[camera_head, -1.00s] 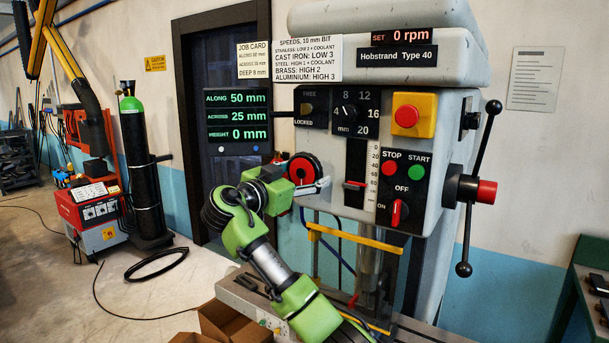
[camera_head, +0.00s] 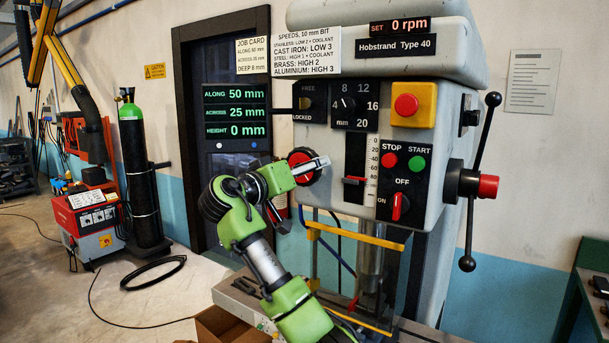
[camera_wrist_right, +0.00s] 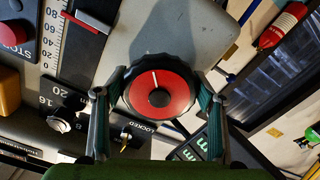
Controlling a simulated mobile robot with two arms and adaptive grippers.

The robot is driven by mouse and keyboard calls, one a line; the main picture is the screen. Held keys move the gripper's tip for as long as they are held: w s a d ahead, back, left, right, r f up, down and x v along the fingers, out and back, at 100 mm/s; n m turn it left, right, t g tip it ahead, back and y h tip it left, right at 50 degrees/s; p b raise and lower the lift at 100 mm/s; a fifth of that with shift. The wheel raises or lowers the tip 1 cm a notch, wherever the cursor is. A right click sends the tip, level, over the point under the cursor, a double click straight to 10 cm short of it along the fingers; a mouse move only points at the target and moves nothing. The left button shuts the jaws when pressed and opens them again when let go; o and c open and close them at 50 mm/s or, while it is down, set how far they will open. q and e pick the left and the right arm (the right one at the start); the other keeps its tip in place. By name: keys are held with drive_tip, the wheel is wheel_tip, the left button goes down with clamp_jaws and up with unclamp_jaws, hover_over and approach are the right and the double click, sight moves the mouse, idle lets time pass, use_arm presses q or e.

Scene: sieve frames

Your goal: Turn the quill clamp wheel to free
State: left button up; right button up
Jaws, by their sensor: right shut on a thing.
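The quill clamp wheel (camera_head: 300,158), a red disc with a black knurled rim, is on the left side of the drill head front. It shows large in the right wrist view (camera_wrist_right: 176,98), with a white mark pointing up and slightly left. My right gripper (camera_head: 312,165) is shut on the wheel. In the wrist view its fingers (camera_wrist_right: 158,82) press on the rim from both sides. The FREE/LOCKED plate (camera_head: 310,103) is above the wheel in the head view; its pointer is too small to read. My left gripper is in no view.
The depth scale with its red pointer (camera_head: 355,180) is right of the wheel. The STOP/START panel (camera_head: 402,185) and a lever handle with a red hub (camera_head: 487,186) are further right. A yellow bar (camera_head: 355,236) crosses below. A dark readout (camera_head: 236,112) hangs on the left.

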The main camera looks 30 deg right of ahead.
drive_tip(key=n, duration=0.3)
drive_tip(key=shift+r+n, duration=0.15)
drive_tip(key=shift+n, duration=0.25)
drive_tip(key=n, duration=0.3)
drive_tip(key=shift+s+r+n+p, duration=0.1)
drive_tip(key=shift+n+p, duration=0.2)
drive_tip(key=n+p, duration=0.1)
drive_tip(key=n, duration=0.2)
drive_tip(key=shift+r+n, duration=0.15)
drive_tip(key=shift+n, duration=0.25)
drive_tip(key=n+p, duration=0.2)
drive_tip(key=n, duration=0.2)
drive_tip(key=shift+r, duration=0.15)
drive_tip(key=shift+n+p, duration=0.3)
drive_tip(key=shift+n, duration=0.8)
drive_tip(key=n, duration=0.3)
drive_tip(key=shift+n, duration=0.3)
drive_tip(key=n, duration=0.3)
drive_tip(key=shift+n, duration=0.3)
drive_tip(key=shift+w+n, duration=0.2)
drive_tip(key=shift+n, duration=1.3)
